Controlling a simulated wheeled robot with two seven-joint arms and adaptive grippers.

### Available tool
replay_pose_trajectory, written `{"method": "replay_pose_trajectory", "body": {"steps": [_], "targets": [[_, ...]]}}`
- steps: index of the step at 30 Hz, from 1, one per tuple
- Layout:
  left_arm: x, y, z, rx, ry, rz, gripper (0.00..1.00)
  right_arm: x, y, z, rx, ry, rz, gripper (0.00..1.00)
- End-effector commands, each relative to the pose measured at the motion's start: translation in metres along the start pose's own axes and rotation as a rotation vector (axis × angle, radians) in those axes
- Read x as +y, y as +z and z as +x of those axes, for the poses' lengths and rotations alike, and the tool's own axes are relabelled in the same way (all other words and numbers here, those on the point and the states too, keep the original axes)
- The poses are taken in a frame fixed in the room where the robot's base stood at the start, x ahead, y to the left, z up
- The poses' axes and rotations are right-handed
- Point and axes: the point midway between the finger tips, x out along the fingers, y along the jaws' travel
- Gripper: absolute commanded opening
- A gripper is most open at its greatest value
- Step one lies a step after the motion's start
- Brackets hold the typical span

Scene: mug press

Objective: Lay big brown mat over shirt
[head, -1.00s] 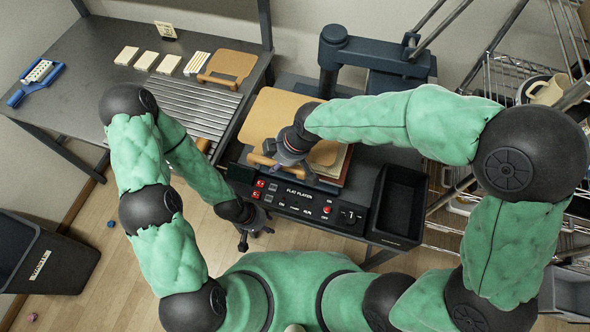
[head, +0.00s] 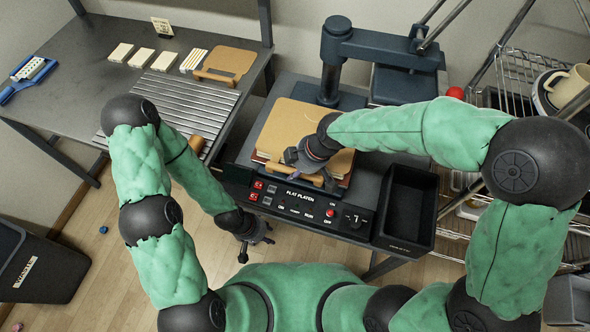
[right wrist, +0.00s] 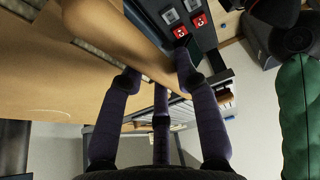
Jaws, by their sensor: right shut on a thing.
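The big brown mat (head: 293,122) lies over the flat platen of the press, with its wooden handle (head: 283,169) toward the front edge. My right gripper (head: 316,172) is shut on that handle. In the right wrist view, the mat (right wrist: 50,85) fills the left side, and the fingers of the right gripper (right wrist: 155,75) close around the handle. The shirt cannot be made out; the mat covers most of the platen, and only pale and reddish layer edges show under it. My left gripper (head: 257,240) is open and empty, low in front of the press.
The press arm (head: 385,48) stands behind the platen. A black bin (head: 408,208) is at the press's right. The left table (head: 75,105) holds white blocks and a smaller brown mat (head: 229,61). A wire rack (head: 520,70) with mugs stands at right.

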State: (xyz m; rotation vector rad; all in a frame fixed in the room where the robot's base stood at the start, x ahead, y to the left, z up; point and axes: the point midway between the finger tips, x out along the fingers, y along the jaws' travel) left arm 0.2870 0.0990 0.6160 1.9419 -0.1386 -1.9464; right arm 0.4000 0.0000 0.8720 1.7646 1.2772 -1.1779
Motion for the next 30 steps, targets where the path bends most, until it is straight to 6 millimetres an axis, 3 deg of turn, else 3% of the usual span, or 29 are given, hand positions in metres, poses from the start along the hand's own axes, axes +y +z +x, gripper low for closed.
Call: {"method": "replay_pose_trajectory", "body": {"steps": [9, 10, 12, 24, 30], "targets": [[0.0, 0.0, 0.001, 0.001, 0.0, 0.0, 0.4, 0.001, 0.0, 0.002, 0.002, 0.002, 0.0, 0.0], [-0.001, 0.0, 0.001, 0.001, 0.0, 0.0, 0.4, 0.0, 0.001, 0.002, 0.001, 0.001, 0.0, 0.34], [0.0, 0.0, 0.001, 0.001, 0.0, 0.0, 0.4, 0.0, 0.0, 0.001, 0.001, 0.001, 0.0, 0.54], [0.001, 0.0, -0.001, 0.001, 0.0, 0.0, 0.4, 0.0, -0.001, -0.001, 0.001, 0.001, 0.0, 0.55], [0.004, 0.0, -0.011, 0.001, 0.0, 0.0, 0.4, 0.001, -0.003, -0.028, 0.003, 0.004, 0.001, 0.55]]}}
